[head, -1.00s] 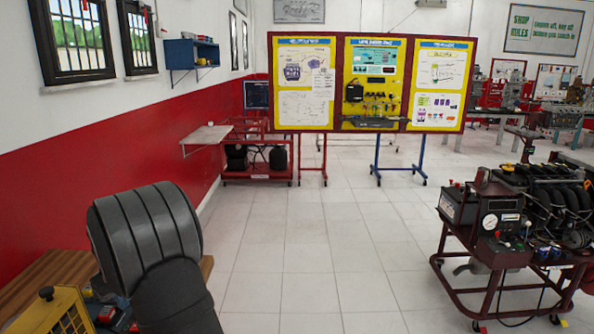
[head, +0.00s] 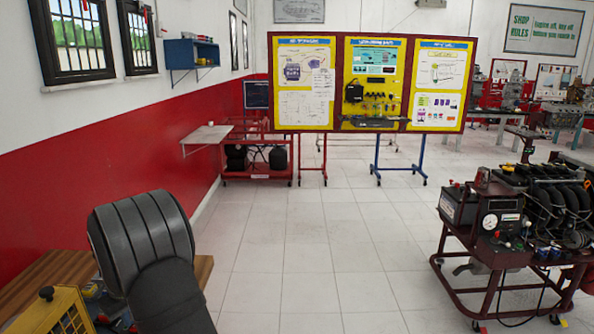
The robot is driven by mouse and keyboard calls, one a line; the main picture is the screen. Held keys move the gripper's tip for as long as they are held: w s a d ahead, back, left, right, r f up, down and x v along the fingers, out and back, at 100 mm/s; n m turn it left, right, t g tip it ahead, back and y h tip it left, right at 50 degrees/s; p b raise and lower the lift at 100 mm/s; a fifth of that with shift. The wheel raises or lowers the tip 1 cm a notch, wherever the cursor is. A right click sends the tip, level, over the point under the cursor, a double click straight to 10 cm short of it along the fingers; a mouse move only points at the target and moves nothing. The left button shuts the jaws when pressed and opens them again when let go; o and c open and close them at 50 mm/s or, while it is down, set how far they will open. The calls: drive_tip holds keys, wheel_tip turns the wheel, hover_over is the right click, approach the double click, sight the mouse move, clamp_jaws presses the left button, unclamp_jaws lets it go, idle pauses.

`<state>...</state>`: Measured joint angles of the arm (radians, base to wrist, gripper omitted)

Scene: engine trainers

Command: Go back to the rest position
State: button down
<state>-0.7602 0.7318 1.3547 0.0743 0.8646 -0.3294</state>
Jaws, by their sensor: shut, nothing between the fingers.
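In the head view, a dark grey ribbed arm part of mine stands at the lower left, in front of a wooden bench. My gripper is not visible in this view; its fingers are out of frame or hidden behind the arm.
The wooden bench (head: 42,277) holds a yellow case (head: 50,312) and small items partly hidden by my arm. An engine trainer (head: 490,225) on a red wheeled frame stands at right. Display boards (head: 367,83) stand at the back. The tiled floor (head: 300,250) between is clear.

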idle(0.4)
drive_tip(key=d+r+n+g, duration=0.1)
drive_tip(key=d+r+n, duration=0.2)
drive_tip(key=r, duration=0.5)
drive_tip(key=d+r+n, duration=0.2)
drive_tip(key=r+n, duration=0.1)
drive_tip(key=r, duration=0.5)
drive_tip(key=f, duration=0.5)
drive_tip(key=shift+a+f, duration=0.4)
